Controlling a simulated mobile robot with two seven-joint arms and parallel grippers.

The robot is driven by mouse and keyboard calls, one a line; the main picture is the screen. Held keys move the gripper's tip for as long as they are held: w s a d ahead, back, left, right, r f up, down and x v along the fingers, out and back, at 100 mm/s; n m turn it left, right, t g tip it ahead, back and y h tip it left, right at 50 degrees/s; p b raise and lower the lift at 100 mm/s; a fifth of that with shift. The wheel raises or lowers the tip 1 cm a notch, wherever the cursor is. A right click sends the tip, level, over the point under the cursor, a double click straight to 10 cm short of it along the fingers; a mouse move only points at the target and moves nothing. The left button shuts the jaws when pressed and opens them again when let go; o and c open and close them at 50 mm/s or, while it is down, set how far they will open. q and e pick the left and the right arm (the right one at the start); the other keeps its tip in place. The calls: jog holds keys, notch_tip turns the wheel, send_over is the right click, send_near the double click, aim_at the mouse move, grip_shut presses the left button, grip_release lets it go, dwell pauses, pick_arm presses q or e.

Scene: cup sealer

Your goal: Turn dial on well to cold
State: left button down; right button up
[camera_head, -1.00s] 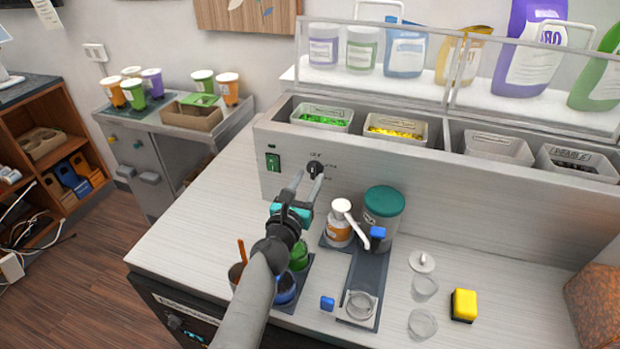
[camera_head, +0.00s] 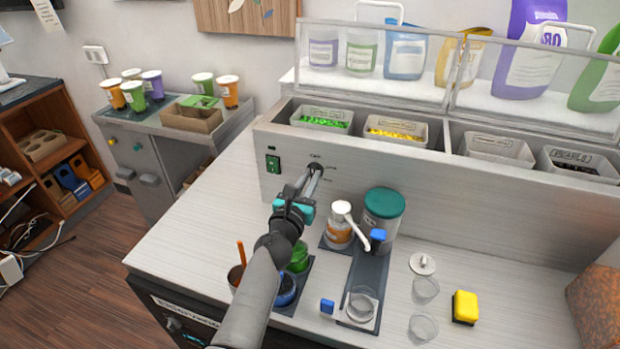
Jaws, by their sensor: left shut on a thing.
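The well (camera_head: 400,190) is a long metal unit with topping bins along its top. Its black dial (camera_head: 317,167) is on the front panel, with small labels around it that I cannot read. My left gripper (camera_head: 312,182) reaches up to the panel, and its fingers are shut on the dial. The fingertips partly hide the dial, so its exact setting is hard to tell. A green switch (camera_head: 273,164) is to the left of the dial. My right gripper is not in view.
Bottles and a cup with a stick stand below my arm. Clear cups and a yellow sponge (camera_head: 465,306) are at the right. The counter's left part is clear.

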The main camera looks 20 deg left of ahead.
pick_arm(q)
jog(key=shift+m, duration=0.4)
jog(key=shift+d+f+m+p, duration=0.1)
jog(key=shift+m+p, duration=0.2)
jog(key=shift+m, duration=4.15)
jog(key=shift+a+f+m+p, duration=0.15)
jog(key=shift+m+p, duration=0.1)
jog(key=shift+m, duration=4.25)
jog(key=shift+d+f+m+p, duration=0.15)
jog(key=shift+m+p, duration=0.15)
jog(key=shift+m, duration=4.45)
jog(key=c, duration=0.9)
grip_release()
